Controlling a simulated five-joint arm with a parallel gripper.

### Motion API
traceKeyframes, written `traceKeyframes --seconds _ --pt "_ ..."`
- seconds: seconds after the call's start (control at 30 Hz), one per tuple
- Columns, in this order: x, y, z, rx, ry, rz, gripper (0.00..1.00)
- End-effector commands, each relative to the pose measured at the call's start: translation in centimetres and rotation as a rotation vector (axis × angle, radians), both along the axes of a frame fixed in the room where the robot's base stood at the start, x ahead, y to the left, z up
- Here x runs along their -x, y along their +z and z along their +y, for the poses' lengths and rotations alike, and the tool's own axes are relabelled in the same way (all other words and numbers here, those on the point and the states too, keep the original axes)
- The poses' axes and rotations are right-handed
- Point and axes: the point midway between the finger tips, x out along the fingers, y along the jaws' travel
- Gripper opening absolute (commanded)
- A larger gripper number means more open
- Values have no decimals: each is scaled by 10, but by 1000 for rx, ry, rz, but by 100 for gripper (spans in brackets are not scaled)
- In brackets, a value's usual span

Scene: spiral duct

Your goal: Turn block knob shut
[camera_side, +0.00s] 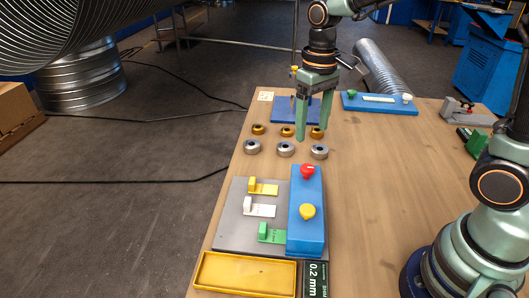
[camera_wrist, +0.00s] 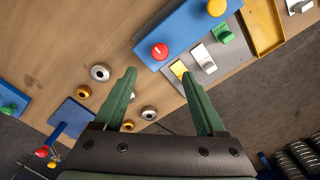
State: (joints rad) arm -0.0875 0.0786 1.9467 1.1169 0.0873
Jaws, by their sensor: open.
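A blue block (camera_side: 306,233) stands on a grey plate (camera_side: 231,226) on the table. It carries a red knob (camera_side: 307,171) at its far end and a yellow knob (camera_side: 307,211) nearer its middle. In the wrist view the blue block (camera_wrist: 190,27) is at the top, with the red knob (camera_wrist: 160,51) and the yellow knob (camera_wrist: 216,7), which is partly cut off by the top edge. My gripper (camera_side: 314,128) is open and empty, pointing down above the table beyond the red knob. In the wrist view my gripper (camera_wrist: 158,73) has its fingers apart, with the red knob ahead of its tips.
Yellow (camera_side: 263,188), white (camera_side: 259,207) and green (camera_side: 271,234) sliders sit left of the block. Silver rings (camera_side: 286,149) and gold rings (camera_side: 258,129) lie beyond it. A yellow tray (camera_side: 246,289) is at the near edge. The table right of the block is clear.

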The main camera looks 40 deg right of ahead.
Motion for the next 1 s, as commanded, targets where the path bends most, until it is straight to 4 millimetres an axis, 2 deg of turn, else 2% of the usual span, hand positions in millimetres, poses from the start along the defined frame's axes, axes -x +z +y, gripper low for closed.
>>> traceKeyframes --seconds 0.3,0.5,0.7,1.0 --pt "2 -61 0 1 0 6 73" --pt "2 -91 0 0 0 5 73" --pt "1 -104 0 0 0 0 73" --pt "1 -106 0 0 0 -1 73"
